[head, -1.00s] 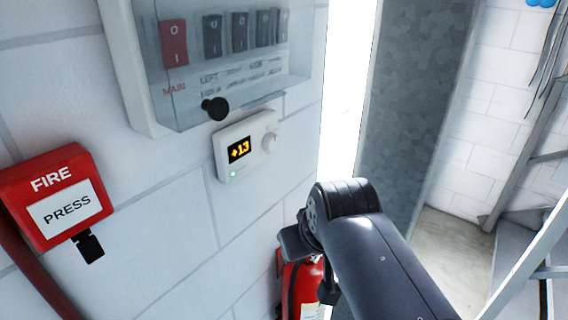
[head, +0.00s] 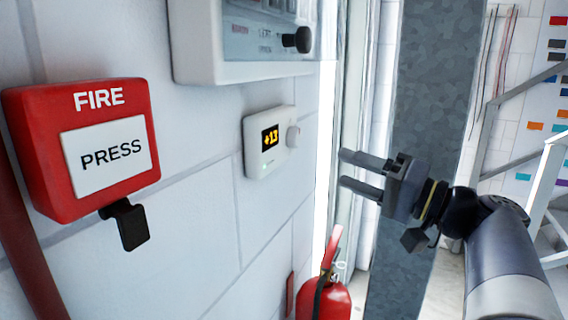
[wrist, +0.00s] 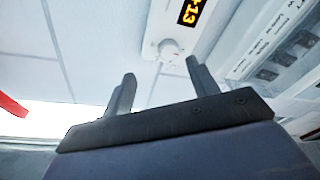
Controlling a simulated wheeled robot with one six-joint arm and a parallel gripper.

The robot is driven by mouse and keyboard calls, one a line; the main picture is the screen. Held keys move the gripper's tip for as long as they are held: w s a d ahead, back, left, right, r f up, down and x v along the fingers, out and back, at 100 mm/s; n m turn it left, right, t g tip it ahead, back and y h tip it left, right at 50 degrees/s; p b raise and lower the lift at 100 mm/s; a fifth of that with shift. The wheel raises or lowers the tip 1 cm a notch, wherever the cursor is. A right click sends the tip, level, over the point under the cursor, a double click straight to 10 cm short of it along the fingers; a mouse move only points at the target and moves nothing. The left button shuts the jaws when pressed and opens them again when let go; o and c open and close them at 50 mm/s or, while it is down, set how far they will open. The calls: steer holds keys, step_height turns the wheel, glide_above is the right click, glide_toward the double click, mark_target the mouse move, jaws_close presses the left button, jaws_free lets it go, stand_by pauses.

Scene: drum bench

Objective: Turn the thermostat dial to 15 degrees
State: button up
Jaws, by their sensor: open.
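The white thermostat (head: 254,162) is fixed on the wall, and its lit display (head: 270,138) reads +13 in yellow. Its round white dial (head: 293,136) sticks out at the right of the display. My gripper (head: 342,168) is open and empty, to the right of the dial and a little lower in the head view, with its two fingers pointing left. In the wrist view the dial (wrist: 169,49) shows beyond and between the two open fingertips (wrist: 160,68), with a gap left. The thermostat (wrist: 158,22) is partly cut off at the top there.
A red fire call point (head: 82,195) is on the wall at left. A breaker box (head: 200,70) with a black knob (head: 298,40) hangs above the thermostat. A red extinguisher (head: 322,300) stands below. A grey pillar (head: 425,90) is behind my gripper.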

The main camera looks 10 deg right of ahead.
mark_target(299, 138)
steer(key=shift+t, duration=0.4)
steer(key=p+x, duration=0.1)
steer(key=x, duration=0.5)
steer(key=r+p+x, duration=0.1)
steer(key=x, duration=0.3)
steer(key=shift+d+p, duration=0.3)
steer(key=shift+c, duration=0.3)
steer(key=c, duration=0.9)
